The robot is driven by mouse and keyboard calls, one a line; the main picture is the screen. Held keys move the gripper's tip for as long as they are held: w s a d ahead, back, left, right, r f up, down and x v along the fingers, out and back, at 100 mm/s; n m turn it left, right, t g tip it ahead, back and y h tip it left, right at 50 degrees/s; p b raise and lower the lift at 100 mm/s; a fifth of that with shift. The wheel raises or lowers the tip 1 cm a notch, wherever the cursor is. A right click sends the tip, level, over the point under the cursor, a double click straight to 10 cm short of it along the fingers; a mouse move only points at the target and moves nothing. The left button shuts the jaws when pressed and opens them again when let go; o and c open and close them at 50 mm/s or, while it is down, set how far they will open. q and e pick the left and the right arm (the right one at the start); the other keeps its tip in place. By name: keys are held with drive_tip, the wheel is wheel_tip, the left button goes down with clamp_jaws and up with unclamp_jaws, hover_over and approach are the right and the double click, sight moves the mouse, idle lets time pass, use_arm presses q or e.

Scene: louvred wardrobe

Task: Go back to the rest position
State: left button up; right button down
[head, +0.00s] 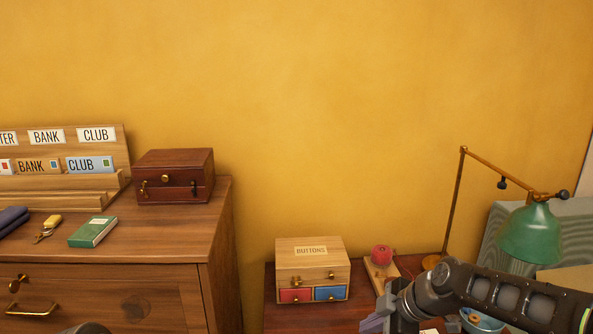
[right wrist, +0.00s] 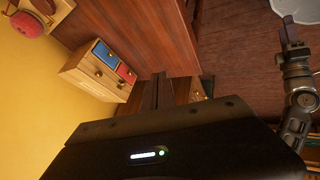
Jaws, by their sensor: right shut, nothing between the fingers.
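My right gripper (head: 372,323) is at the lower edge of the head view, in front of the small table. In the right wrist view its fingers (right wrist: 162,92) are together with nothing between them. The light wooden BUTTONS box (head: 312,262) stands just left of it, apart from it, and also shows in the right wrist view (right wrist: 98,70). What looks like my left gripper (right wrist: 290,32) shows at the right of the right wrist view, over the floor; its jaws are too small to judge.
A green lamp (head: 528,232) stands at the right, near my right arm. A red pincushion-like ball (head: 381,254) sits on the small table (head: 262,318). A chest of drawers (head: 120,295) at left bears a dark box (head: 172,175), a green book (head: 93,231) and a letter rack (head: 112,150).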

drive_tip(key=s+a+f+m+g+b, duration=0.1)
drive_tip(key=s+a+f+m+b, duration=0.15)
drive_tip(key=f, duration=0.65)
drive_tip(key=s+a+f+m+b, duration=0.1)
drive_tip(key=s+f+m, duration=0.2)
drive_tip(key=f, duration=0.6)
drive_tip(key=s+a+f+m+g+b, duration=0.1)
drive_tip(key=s+f+m, duration=0.15)
drive_tip(key=f, duration=0.75)
drive_tip(key=s+a+f+m+g+b, duration=0.25)
drive_tip(key=s+f+m+b, duration=0.25)
drive_tip(key=s+f+m, duration=0.95)
drive_tip(key=s+a+r+n+p, duration=0.1)
drive_tip(key=s+r+n+p, duration=0.3)
drive_tip(key=r+p, duration=0.3)
drive_tip(key=s+p, duration=0.1)
drive_tip(key=p, duration=0.4)
drive_tip(key=shift+r+h, duration=0.4)
drive_tip(key=shift+s, duration=0.1)
